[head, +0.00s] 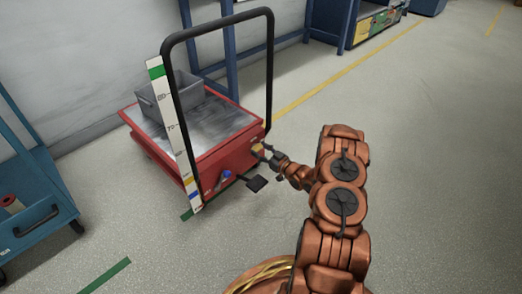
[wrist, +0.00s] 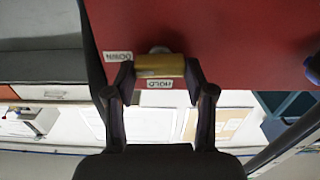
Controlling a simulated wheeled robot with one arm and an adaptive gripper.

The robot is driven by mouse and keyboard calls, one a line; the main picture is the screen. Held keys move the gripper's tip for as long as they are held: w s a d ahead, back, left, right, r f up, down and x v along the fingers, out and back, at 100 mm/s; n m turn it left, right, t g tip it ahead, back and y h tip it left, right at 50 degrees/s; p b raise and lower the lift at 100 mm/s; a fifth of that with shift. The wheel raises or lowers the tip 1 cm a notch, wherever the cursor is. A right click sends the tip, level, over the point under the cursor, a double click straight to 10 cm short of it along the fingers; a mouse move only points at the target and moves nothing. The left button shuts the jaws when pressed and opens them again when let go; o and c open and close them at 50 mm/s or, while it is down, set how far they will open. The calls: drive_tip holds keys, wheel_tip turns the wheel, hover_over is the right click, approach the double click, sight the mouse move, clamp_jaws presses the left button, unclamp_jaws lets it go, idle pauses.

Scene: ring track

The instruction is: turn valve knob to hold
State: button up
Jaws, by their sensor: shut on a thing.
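The yellow valve knob (wrist: 160,66) sits on the red end panel of a lift cart (head: 228,162). In the wrist view it lies crosswise, with a DOWN label (wrist: 118,57) at its upper left and a HOLD label (wrist: 159,84) just below it. My gripper (wrist: 159,72) is shut on the knob, one finger at each end. In the head view my gripper (head: 268,154) reaches the cart's right end, and the knob is small and partly hidden there. I cannot tell which label the knob points to.
The cart carries a grey bin (head: 172,96) and a black push handle (head: 271,70). A black pedal (head: 257,183) and a blue knob (head: 227,173) are low on its front. A blue trolley (head: 32,205) stands at the left. The floor at the right is clear.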

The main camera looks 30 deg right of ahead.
drive_tip(key=n+p, duration=0.2)
drive_tip(key=p, duration=0.1)
drive_tip(key=shift+a+r+n, duration=0.15)
drive_tip(key=shift+r+n, duration=0.1)
drive_tip(key=shift+n, duration=0.15)
drive_tip(key=n+p, duration=0.3)
drive_tip(key=p, duration=0.1)
drive_tip(key=shift+n, duration=0.3)
drive_tip(key=n+p, duration=0.1)
drive_tip(key=p, duration=0.2)
drive_tip(key=n+p, duration=0.2)
drive_tip(key=shift+a+n+p, duration=0.25)
drive_tip(key=shift+n+p, duration=0.05)
drive_tip(key=shift+p, duration=0.1)
drive_tip(key=shift+s+f+n+p, duration=0.1)
drive_tip(key=shift+f+n+p, duration=0.1)
drive_tip(key=shift+n+p, duration=0.7)
drive_tip(key=shift+f+n, duration=0.15)
drive_tip(key=shift+n, duration=0.75)
drive_tip(key=shift+d+f+n, duration=0.1)
drive_tip(key=shift+f+n, duration=0.05)
drive_tip(key=shift+n, duration=1.75)
